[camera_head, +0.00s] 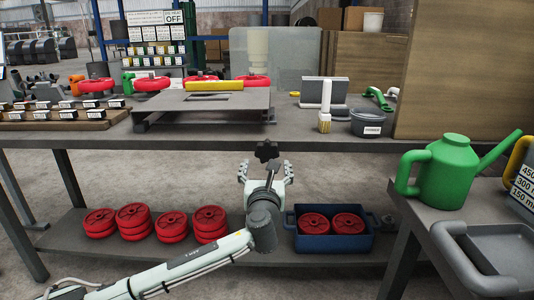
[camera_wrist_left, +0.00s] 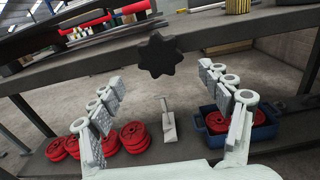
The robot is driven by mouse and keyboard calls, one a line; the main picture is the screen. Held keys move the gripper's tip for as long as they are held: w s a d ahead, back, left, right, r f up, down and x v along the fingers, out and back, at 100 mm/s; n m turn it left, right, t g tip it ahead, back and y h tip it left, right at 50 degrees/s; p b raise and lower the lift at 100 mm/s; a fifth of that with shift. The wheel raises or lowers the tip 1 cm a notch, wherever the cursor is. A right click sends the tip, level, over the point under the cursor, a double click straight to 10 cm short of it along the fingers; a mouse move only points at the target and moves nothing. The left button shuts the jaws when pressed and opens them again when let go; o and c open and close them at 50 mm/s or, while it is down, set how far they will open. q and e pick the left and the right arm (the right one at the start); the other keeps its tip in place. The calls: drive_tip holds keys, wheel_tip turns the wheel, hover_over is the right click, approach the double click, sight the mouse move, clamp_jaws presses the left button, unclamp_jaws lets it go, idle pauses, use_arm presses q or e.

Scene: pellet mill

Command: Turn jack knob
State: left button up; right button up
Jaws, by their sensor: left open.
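The jack knob is a black, star-shaped knob (camera_head: 266,151) just under the front edge of the workbench in the head view. It also shows in the left wrist view (camera_wrist_left: 157,55), above and between the fingers. My left gripper (camera_head: 265,170) is open and empty, with its fingers spread either side of and below the knob in the head view. In the left wrist view the fingers (camera_wrist_left: 160,88) stand wide apart and appear not to touch the knob. A small grey metal piece (camera_wrist_left: 169,125) shows between the fingers. My right gripper is not in view.
The workbench (camera_head: 90,134) spans above the gripper. Red wheels (camera_head: 172,226) sit on its lower shelf, and a blue crate (camera_head: 330,243) holds two more. A green watering can (camera_head: 446,172) stands on a side table at right. Open floor lies in front of the bench.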

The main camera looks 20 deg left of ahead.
sight(267, 157)
use_arm(q)
drive_tip(key=x, duration=0.7)
drive_tip(key=shift+w, duration=0.25)
drive_tip(key=c, duration=1.2)
drive_tip(key=shift+o, duration=0.2)
drive_tip(key=shift+f+n, duration=0.1)
drive_tip(key=shift+n, duration=0.3)
